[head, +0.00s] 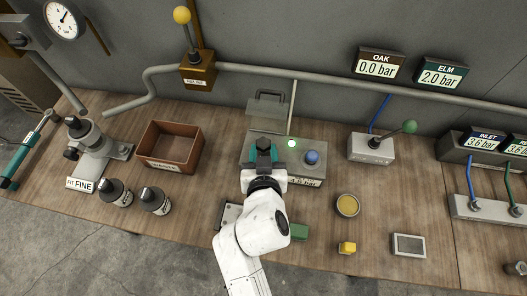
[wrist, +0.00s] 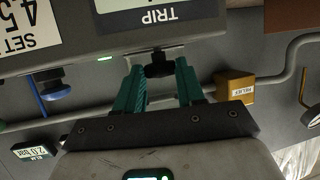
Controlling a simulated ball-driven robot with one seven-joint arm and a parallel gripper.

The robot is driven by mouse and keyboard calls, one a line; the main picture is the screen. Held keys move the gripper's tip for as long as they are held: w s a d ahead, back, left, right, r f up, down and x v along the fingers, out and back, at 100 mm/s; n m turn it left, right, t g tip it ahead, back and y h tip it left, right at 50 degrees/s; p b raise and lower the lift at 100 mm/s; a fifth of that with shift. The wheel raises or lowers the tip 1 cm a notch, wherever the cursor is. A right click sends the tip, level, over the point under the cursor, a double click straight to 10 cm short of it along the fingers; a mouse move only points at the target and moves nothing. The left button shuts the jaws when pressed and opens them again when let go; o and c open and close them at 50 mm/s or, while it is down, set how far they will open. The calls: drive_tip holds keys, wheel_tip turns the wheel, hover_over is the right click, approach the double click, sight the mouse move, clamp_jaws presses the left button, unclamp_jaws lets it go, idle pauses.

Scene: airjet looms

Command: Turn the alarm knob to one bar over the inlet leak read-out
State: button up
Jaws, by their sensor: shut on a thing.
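The alarm knob is a small black knob (wrist: 158,66) on the grey alarm box, seen between my teal fingers in the wrist view. My gripper (wrist: 159,82) is shut on it; in the head view my gripper (head: 263,150) stands over the grey box (head: 300,172) and hides the knob. A SET label with a figure starting 4.5 (wrist: 25,25) shows partly cut off in the wrist view, beside a dark panel reading TRIP (wrist: 155,14). The INLET read-out (head: 486,141) at the right shows 3.6 bar.
A blue knob (head: 312,157) and lit green lamp (head: 291,143) are on the same box. A valve box with a green-balled lever (head: 372,149) stands right. A brown bin (head: 172,146) stands left. OAK (head: 379,65) shows 0.0 bar and ELM (head: 440,74) 2.0 bar.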

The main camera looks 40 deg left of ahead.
drive_tip(key=shift+a+f+b, duration=0.15)
drive_tip(key=shift+f+b, duration=0.2)
drive_tip(key=shift+b, duration=0.8)
drive_tip(key=shift+s+a+m+t+h+b, duration=0.15)
drive_tip(key=shift+m+t+h+b, duration=0.45)
drive_tip(key=shift+b, duration=0.5)
drive_tip(key=shift+m+h+b, duration=0.6)
drive_tip(key=shift+b, duration=0.35)
drive_tip(key=shift+s+a+r+m+t+h+b, duration=0.1)
drive_tip(key=shift+r+m+t+h+b, duration=0.2)
drive_tip(key=shift+t+b, duration=0.1)
drive_tip(key=o, duration=1)
drive_tip(key=shift+o, duration=0.2)
drive_tip(key=shift+s+r, duration=0.1)
drive_tip(key=v, duration=1)
drive_tip(key=shift+s, duration=0.3)
